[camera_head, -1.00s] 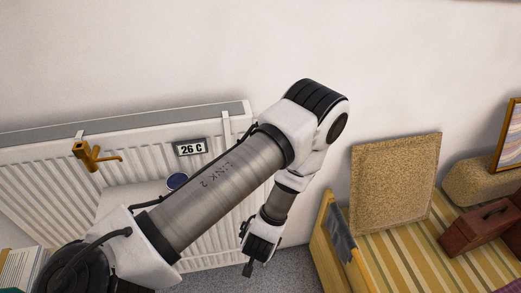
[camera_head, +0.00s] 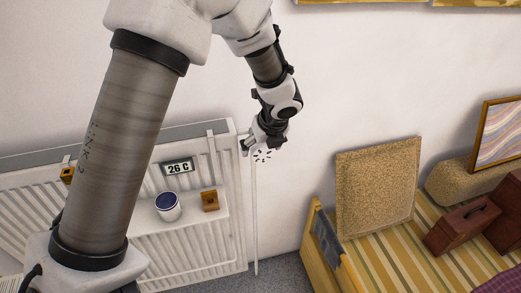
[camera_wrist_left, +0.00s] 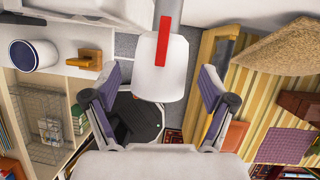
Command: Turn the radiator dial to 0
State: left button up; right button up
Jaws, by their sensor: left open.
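The radiator (camera_head: 190,250) stands against the wall in the head view, with a display (camera_head: 178,167) reading 26 C. At its upper right corner, small black marks (camera_head: 263,157) show beside a thin vertical pipe (camera_head: 254,215). My left gripper (camera_head: 264,142) is right there and hides most of what the marks surround. In the left wrist view, a white knob-like piece with a red stripe (camera_wrist_left: 165,42), which looks like the dial, lies between the spread fingers of my left gripper (camera_wrist_left: 157,82). The gripper is open; I cannot tell whether it touches the piece. My right gripper is not in view.
A white shelf on the radiator holds a blue-topped white cup (camera_head: 167,205) and a small brown block (camera_head: 210,200). A brass-coloured fitting (camera_head: 67,175) is partly behind my arm. A striped bed-like surface with a cork-like board (camera_head: 377,190) and brown cases (camera_head: 463,225) is at right.

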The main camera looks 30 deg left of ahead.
pick_arm(q)
jog(key=shift+x, duration=0.85)
jog(key=shift+s, duration=0.15)
jog(key=c, duration=1.2)
jog(key=shift+f+t+h+b, duration=0.15)
jog(key=shift+t+h+b, duration=0.15)
jog(key=shift+b, duration=0.5)
jog(key=t+h+b, duration=0.1)
jog(key=t+b, duration=0.1)
jog(key=b, duration=0.4)
jog(key=n+t+h+b, duration=0.1)
jog(key=t+h+b, duration=0.1)
jog(key=b, duration=0.3)
jog(key=shift+f+b, duration=0.2)
jog(key=shift+b, duration=0.2)
jog(key=shift+r+n+t+h+b, duration=0.3)
jog(key=shift+h+b, duration=0.1)
jog(key=shift+b, duration=0.2)
jog(key=o, duration=1.2)
